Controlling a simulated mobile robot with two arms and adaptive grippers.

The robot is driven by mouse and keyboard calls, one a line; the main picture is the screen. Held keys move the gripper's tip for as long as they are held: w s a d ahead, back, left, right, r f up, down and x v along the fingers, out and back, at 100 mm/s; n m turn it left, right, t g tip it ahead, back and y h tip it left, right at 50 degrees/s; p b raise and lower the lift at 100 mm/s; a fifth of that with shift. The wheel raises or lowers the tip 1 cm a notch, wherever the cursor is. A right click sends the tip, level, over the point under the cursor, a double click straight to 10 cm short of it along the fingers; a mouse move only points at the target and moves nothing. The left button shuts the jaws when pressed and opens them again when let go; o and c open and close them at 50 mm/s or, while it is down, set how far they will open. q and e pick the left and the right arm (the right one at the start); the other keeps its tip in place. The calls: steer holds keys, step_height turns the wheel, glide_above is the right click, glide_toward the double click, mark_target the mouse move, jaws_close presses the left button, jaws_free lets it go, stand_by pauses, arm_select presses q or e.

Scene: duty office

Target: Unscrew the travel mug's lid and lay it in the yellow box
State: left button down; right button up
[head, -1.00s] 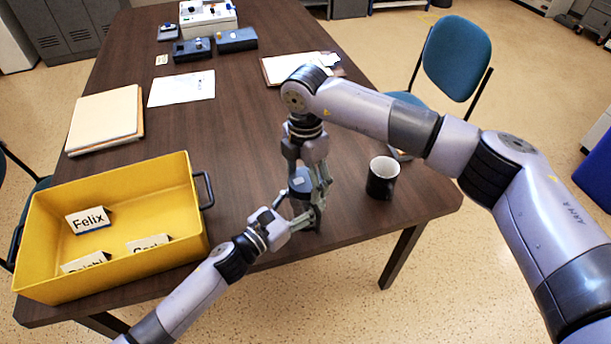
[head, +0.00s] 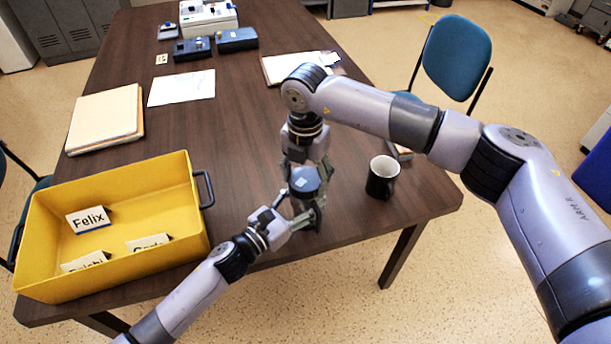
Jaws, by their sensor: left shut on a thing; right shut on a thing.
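The travel mug (head: 304,204) stands near the table's front edge, mostly hidden by my grippers. Its dark blue-grey lid (head: 304,179) shows at the top. My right gripper (head: 306,182) comes down from above and is shut on the lid, a finger on each side. My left gripper (head: 307,214) comes in from the lower left and is shut on the mug's body below the lid. I cannot tell whether the lid is loose from the mug. The yellow box (head: 122,272) stands at the left front of the table, with name cards such as a "Felix" card (head: 88,219) inside.
A black mug with a white inside (head: 382,178) stands just right of my grippers. Folders (head: 106,117), a paper sheet (head: 182,88) and a clipboard (head: 290,67) lie farther back. The box's black handle (head: 204,190) sticks out rightward. The middle of the table is clear.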

steer(key=n, duration=0.7)
steer(key=shift+n, duration=0.4)
steer(key=n, duration=0.3)
steer(key=shift+n, duration=0.4)
steer(key=n, duration=0.3)
steer(key=shift+n, duration=0.4)
steer(key=n, duration=0.3)
steer(key=shift+r+n, duration=0.1)
steer(key=shift+n, duration=0.3)
steer(key=n, duration=0.3)
steer(key=shift+n, duration=0.4)
steer(key=n, duration=0.3)
steer(key=shift+n, duration=0.3)
steer(key=n, duration=0.3)
steer(key=shift+n, duration=0.4)
